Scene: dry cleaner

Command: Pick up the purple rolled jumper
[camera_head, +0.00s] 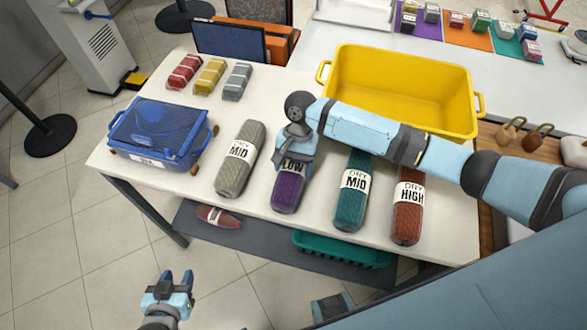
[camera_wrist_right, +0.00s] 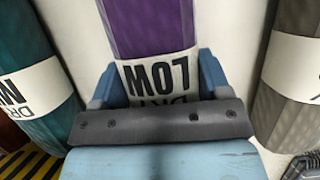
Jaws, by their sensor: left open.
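The purple rolled jumper (camera_head: 288,192) lies on the white table, with a white label reading LOW. My right gripper (camera_head: 294,158) is over its far part and hides some of it. In the right wrist view the jumper (camera_wrist_right: 150,25) runs between the two fingers of my right gripper (camera_wrist_right: 158,85). The fingers sit close along both sides of the label; I cannot tell whether they press on it. My left gripper (camera_head: 172,284) is open and empty, low in front of the table, away from the jumper.
A grey roll (camera_head: 240,160) lies left of the purple one; teal (camera_head: 351,195) and red-brown (camera_head: 408,210) rolls lie right. A blue lidded box (camera_head: 160,135) is at left and a yellow tub (camera_head: 400,85) behind. A teal basket (camera_head: 340,248) is on the lower shelf.

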